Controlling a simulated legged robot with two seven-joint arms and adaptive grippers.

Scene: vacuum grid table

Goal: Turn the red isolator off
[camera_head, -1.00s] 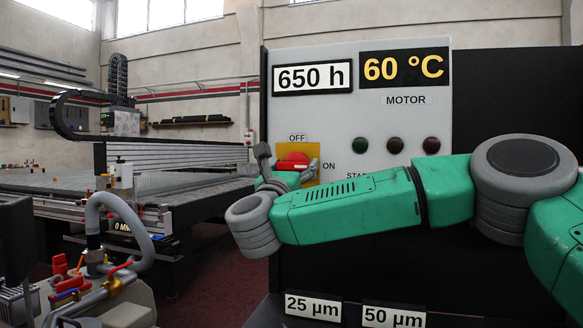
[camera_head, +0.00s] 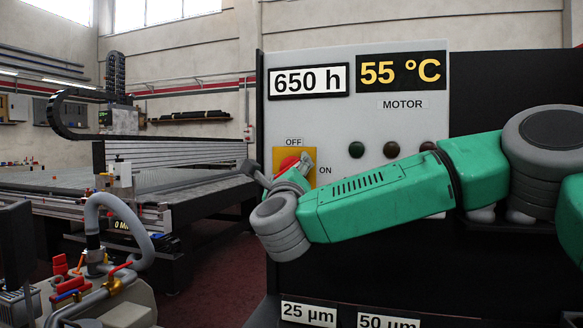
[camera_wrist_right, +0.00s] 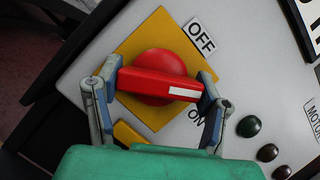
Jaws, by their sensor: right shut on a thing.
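The red isolator (camera_head: 287,164) sits on a yellow plate on the grey panel, with OFF above it and ON at its right. In the right wrist view the red handle (camera_wrist_right: 150,82) has a white mark at one end, pointing between the OFF label (camera_wrist_right: 202,36) and the ON label (camera_wrist_right: 196,115). My right gripper (camera_wrist_right: 160,87) is shut on the handle, one finger at each end. In the head view my right gripper (camera_head: 282,172) partly hides the isolator. My left gripper is not in view.
The panel (camera_head: 320,120) carries a 55 °C display (camera_head: 402,72), a 650 h display (camera_head: 308,81) and several round lamps or buttons right of the isolator. My right arm covers the panel's lower part. A pump with a grey hose (camera_head: 120,225) stands at the lower left.

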